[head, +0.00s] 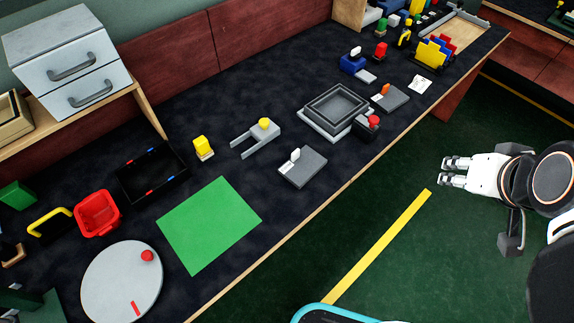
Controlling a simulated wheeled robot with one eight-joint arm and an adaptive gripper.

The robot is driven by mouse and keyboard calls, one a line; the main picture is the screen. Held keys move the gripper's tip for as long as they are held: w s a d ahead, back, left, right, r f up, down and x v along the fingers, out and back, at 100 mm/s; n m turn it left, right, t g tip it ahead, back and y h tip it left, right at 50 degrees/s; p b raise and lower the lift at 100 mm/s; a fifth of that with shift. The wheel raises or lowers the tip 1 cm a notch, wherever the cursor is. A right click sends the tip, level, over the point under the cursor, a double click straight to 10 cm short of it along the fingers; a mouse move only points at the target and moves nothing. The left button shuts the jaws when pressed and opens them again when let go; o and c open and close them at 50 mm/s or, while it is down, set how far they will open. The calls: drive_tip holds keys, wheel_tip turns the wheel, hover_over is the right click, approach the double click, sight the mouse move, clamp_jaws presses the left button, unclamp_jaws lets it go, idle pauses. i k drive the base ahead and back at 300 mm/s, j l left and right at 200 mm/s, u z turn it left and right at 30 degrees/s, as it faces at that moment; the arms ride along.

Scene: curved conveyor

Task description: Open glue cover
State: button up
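No part on the bench can be told for certain as the glue cover. Small stations stand there: a grey square tray (318,121) with a raised rim, a grey plate with a white lever (303,167), a grey plate with an orange piece (390,97), and a grey forked holder with a yellow knob (262,132). My gripper (454,171) is at the right, over the green floor and well apart from the bench. Its two fingers are spread, with nothing between them, and point left.
A red button (373,121) sits beside the square tray. A green mat (208,224), grey round disc (122,285), red bin (98,212) and black tray (150,172) fill the near left. A drawer unit (70,62) stands behind. Floor between bench and gripper is clear.

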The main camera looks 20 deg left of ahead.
sight(265, 127)
drive_tip(key=u, duration=1.3)
